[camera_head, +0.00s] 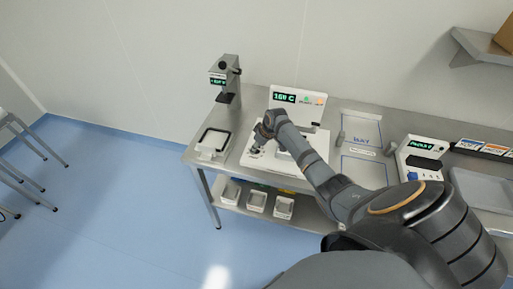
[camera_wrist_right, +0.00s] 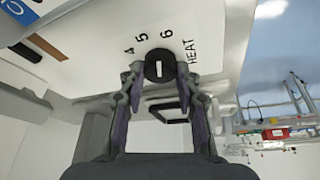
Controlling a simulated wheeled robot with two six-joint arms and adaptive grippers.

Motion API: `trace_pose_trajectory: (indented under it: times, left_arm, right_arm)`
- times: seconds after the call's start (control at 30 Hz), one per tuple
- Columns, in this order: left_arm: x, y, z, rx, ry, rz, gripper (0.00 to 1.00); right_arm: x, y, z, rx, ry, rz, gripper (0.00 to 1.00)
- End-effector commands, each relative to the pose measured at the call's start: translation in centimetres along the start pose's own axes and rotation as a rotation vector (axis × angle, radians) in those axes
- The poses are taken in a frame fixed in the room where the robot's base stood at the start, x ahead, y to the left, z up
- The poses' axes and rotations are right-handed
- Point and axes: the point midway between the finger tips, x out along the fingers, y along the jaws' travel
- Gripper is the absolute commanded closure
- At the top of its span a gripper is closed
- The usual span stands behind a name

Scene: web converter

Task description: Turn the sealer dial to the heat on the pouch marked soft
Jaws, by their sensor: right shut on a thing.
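The sealer (camera_head: 312,103) is a white machine on the steel bench, its green display reading what looks like 160 C. Its black heat dial (camera_wrist_right: 158,64) shows in the wrist view beside the numbers 4, 5 and 6 and the word HEAT. The dial has a short white mark; which number it points at is not certain. My right gripper (camera_wrist_right: 160,78) is shut on the dial, one finger on each side. In the head view my right gripper (camera_head: 258,143) is low over the front left of the sealer, hiding the dial. My left gripper is out of view. No pouch marked soft is readable.
A dark stand device (camera_head: 225,80) and a black-rimmed tray (camera_head: 214,141) are left of the sealer. Right of it are a blue-outlined area (camera_head: 362,140) and a white device (camera_head: 421,152) with a green display. Several white bins (camera_head: 256,201) sit on the lower shelf.

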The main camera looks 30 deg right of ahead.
Motion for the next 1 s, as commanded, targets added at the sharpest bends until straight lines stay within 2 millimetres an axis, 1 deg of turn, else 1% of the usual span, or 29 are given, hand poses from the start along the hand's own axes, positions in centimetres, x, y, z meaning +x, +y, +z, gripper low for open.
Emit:
trace_pose_trajectory:
  times: [0.03, 0.37, 1.0]
  left_arm:
    - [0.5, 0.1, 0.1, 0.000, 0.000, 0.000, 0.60]
    - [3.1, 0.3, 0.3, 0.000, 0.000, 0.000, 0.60]
    - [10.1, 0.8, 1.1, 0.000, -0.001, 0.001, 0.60]
  right_arm:
    - [0.2, 0.1, 0.1, -0.035, 0.001, -0.013, 0.98]
    - [0.4, 0.2, 0.1, -0.324, 0.008, -0.133, 0.98]
    - [0.5, 0.4, -0.1, -0.863, 0.018, -0.355, 0.98]
